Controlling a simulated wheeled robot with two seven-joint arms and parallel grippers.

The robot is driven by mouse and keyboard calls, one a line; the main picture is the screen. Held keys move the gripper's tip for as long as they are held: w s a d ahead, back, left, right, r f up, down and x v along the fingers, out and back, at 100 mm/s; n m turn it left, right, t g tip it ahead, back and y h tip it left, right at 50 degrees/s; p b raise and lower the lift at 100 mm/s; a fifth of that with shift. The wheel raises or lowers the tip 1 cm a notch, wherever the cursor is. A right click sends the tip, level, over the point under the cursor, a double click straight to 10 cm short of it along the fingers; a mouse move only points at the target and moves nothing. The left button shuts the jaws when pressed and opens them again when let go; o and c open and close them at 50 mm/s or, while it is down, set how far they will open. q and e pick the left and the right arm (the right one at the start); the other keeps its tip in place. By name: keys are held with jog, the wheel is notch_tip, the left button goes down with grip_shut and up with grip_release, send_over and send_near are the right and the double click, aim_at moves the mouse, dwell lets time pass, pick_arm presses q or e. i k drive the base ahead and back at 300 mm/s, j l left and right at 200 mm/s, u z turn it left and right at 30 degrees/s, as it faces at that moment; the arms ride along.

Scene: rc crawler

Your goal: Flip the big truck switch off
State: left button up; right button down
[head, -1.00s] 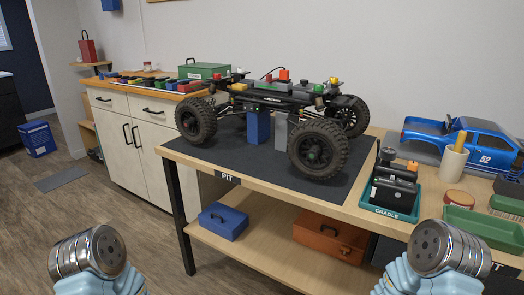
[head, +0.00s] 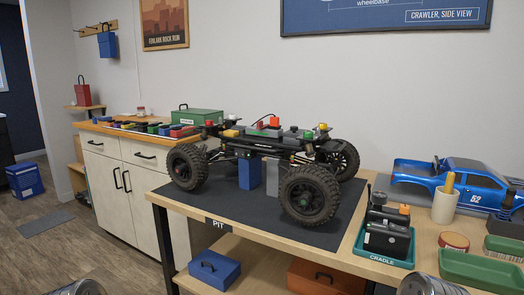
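The big truck (head: 262,146) is a bare black crawler chassis with large black tyres and no body shell. It stands at the middle of the workbench, over a blue block (head: 249,174) and a grey block (head: 272,177). Small red, yellow, orange and green parts sit on its top. Its switch is too small to make out, so I cannot tell its position. Only metallic tops of my two arms show at the bottom edge, left and right, well short of the truck. No gripper fingers are visible.
The truck is on a dark mat (head: 240,208) marked PIT. To its right are a green cradle (head: 372,256), a cream cup (head: 443,207), a blue truck body (head: 455,182) and a green tray (head: 480,270). A green toolbox (head: 200,116) stands behind left. The mat's front is clear.

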aim_at(238, 153)
jog(key=j+z, duration=0.15)
jog(key=z, duration=0.3)
jog(key=j+z, duration=0.15)
jog(key=z, duration=0.3)
jog(key=j+z, duration=0.25)
jog(key=j, duration=0.3)
jog(key=j+z, duration=0.2)
jog(key=j, duration=0.35)
jog(key=k+j+z, duration=0.25)
jog(key=j, duration=0.25)
jog(key=i, duration=0.1)
